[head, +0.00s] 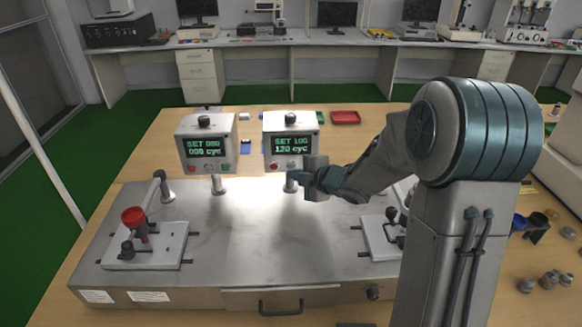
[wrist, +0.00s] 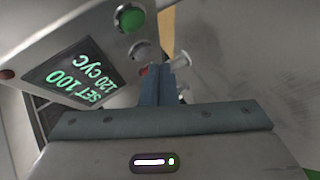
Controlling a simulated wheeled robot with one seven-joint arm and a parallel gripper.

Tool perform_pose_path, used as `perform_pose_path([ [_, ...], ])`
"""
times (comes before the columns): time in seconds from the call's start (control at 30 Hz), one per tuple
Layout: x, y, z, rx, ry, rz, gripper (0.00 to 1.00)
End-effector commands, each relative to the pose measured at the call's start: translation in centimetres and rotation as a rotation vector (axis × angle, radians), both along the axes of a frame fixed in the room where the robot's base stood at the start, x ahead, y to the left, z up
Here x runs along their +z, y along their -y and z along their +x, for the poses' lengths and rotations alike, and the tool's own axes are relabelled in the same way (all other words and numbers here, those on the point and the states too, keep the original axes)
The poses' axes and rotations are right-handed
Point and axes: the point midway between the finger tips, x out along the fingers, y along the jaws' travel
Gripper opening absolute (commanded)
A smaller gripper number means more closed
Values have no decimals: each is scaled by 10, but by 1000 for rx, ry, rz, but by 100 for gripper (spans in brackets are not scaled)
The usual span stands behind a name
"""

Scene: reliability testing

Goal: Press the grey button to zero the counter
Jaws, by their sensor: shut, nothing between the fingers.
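The right counter box (head: 291,128) is white with a dark display (head: 290,144) reading SET 100 and 120 cyc. In the wrist view its display (wrist: 76,78) is tilted. A grey button (wrist: 140,50) sits beside a larger green button (wrist: 130,18) on its face. A small red part (wrist: 144,70) shows beside my fingertips. My gripper (wrist: 156,70) is shut and empty, its tips just below the grey button in the picture. I cannot tell whether they touch it. In the head view my gripper (head: 304,181) is in front of the box's lower right and hides part of it.
A second counter box (head: 206,127) stands to the left, reading SET 080 and 080 cyc. Metal posts (head: 218,185) stand on the steel bench top (head: 270,240). A fixture with a red knob (head: 133,217) is at left, another fixture (head: 382,238) at right. A red tray (head: 345,117) lies behind.

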Motion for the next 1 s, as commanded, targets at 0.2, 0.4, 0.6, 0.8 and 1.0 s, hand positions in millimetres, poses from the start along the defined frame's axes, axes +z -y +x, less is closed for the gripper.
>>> perform_pose_path([
  [0.2, 0, 0, 0, 0, 0, 0, 0],
  [0.4, 0, 0, 1, 0, 0, 0, 0],
  [0.6, 0, 0, 7, 0, 1, 1, 0],
  [0.8, 0, 0, 8, 0, 0, 0, 0],
  [1.0, 0, 0, 9, 0, 0, 0, 0],
])
